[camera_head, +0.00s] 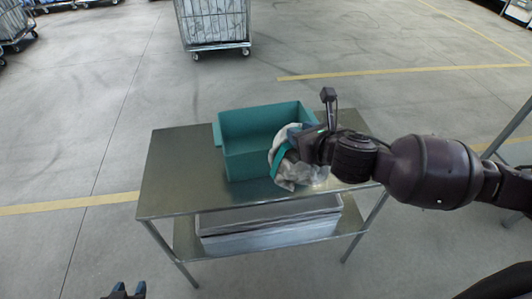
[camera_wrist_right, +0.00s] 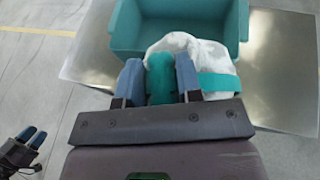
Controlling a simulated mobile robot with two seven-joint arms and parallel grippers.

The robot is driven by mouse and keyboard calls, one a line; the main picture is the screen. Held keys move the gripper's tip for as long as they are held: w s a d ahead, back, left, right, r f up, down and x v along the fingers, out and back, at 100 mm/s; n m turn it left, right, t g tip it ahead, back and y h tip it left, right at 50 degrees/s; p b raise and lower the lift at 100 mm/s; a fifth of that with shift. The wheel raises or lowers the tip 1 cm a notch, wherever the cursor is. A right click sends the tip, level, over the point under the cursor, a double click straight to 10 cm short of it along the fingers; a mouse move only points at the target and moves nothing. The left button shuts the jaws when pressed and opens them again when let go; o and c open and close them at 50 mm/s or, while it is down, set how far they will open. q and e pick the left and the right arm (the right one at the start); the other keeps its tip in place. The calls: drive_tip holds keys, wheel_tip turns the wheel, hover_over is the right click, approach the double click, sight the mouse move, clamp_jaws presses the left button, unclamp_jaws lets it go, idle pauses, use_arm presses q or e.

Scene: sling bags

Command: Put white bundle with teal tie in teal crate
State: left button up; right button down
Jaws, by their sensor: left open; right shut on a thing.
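The white bundle (camera_head: 298,174) with its teal tie hangs in my right gripper (camera_head: 300,142), at the right front side of the teal crate (camera_head: 242,166). In the right wrist view the fingers of my right gripper (camera_wrist_right: 160,80) are shut on the teal tie (camera_wrist_right: 160,72), with the white cloth (camera_wrist_right: 192,46) just beyond. The bundle overlaps the crate's near right corner in the head view; I cannot tell whether they touch. The crate's open top (camera_wrist_right: 127,35) lies beyond the bundle. My left gripper (camera_head: 128,290) is open and empty at the bottom left, away from the table.
The crate stands on a metal table (camera_head: 170,180) with bare top to its left. A grey bin (camera_head: 270,232) sits on the shelf below. A wheeled cage cart (camera_head: 215,25) stands behind on the floor. The floor around the table is clear.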

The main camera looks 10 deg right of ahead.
drive_tip(key=shift+w+a+r+n+g+y+b, duration=0.15)
drive_tip(key=shift+w+a+r+n+y, duration=0.25)
drive_tip(key=shift+r, duration=0.2)
drive_tip(key=shift+w+a+r+n+g+y+b, duration=0.15)
drive_tip(key=shift+w+a+r+n+y, duration=0.15)
drive_tip(key=shift+a+r+n+y, duration=0.2)
drive_tip(key=shift+w+a+r+n+g+y, duration=0.3)
drive_tip(key=shift+a+r+n+g+y, duration=0.2)
drive_tip(key=shift+a+r+n+y, duration=0.25)
drive_tip(key=shift+w+a+r+n+g+y+b, duration=0.2)
drive_tip(key=shift+a+r+n+g+y+b, duration=0.35)
drive_tip(key=shift+n+y, duration=0.25)
drive_tip(key=shift+w+a+r+n+g+y+b, duration=0.1)
drive_tip(key=shift+a+r+n+g+y+b, duration=0.1)
drive_tip(key=shift+n+g+y, duration=0.35)
drive_tip(key=shift+a+r+n+g+y+b, duration=0.15)
drive_tip(key=shift+a+n+g+y+b, duration=0.15)
drive_tip(key=shift+n+g, duration=0.4)
drive_tip(key=shift+w+a+r+n+g+y+b, duration=0.1)
drive_tip(key=shift+a+r+n+g+y, duration=0.1)
drive_tip(key=shift+n+g+y, duration=0.35)
drive_tip(key=shift+n+g, duration=0.25)
drive_tip(key=shift+d+n+g+y+b, duration=0.15)
drive_tip(key=shift+n+g+y+b, duration=0.15)
drive_tip(key=shift+g, duration=0.2)
